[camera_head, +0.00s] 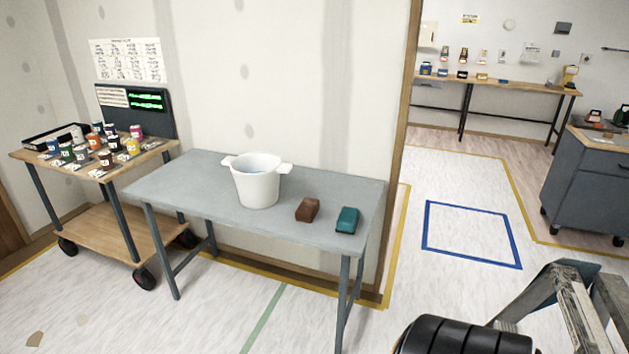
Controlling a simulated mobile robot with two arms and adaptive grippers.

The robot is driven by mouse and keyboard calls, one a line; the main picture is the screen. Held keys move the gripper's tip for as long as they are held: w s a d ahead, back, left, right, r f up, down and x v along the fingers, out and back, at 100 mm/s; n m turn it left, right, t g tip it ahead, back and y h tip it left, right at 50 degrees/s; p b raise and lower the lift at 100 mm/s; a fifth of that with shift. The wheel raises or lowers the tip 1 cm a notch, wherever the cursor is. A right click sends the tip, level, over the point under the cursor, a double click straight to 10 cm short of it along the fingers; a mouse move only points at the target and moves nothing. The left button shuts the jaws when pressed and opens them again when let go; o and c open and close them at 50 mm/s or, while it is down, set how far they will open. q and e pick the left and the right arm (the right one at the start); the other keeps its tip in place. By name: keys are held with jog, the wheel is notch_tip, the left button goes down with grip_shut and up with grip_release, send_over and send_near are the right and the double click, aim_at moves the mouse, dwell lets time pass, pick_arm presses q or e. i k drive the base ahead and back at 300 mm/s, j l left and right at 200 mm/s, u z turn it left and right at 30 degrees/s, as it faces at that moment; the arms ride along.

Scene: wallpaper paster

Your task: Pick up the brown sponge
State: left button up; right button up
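A brown sponge (307,209) lies on the grey metal table (180,180), right of its middle. A teal sponge (347,220) lies just to its right, with a small gap between them. A white bucket (257,184) with two side handles stands upright to the left of the brown sponge. Neither of my grippers shows in the head view, and nothing touches the brown sponge.
A wheeled wooden cart (105,222) with several small jars stands left of the table. A stepladder (575,310) and a black ribbed object (465,338) are at the lower right. A blue floor square (470,233) lies beyond the doorway. Floor before the table is mostly clear.

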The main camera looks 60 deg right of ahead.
aim_at(307, 211)
jog(key=i+l+z, duration=0.3)
jog(key=i, duration=0.2)
jog(key=i+l+z, duration=0.25)
jog(key=i, duration=0.3)
jog(key=j, duration=0.1)
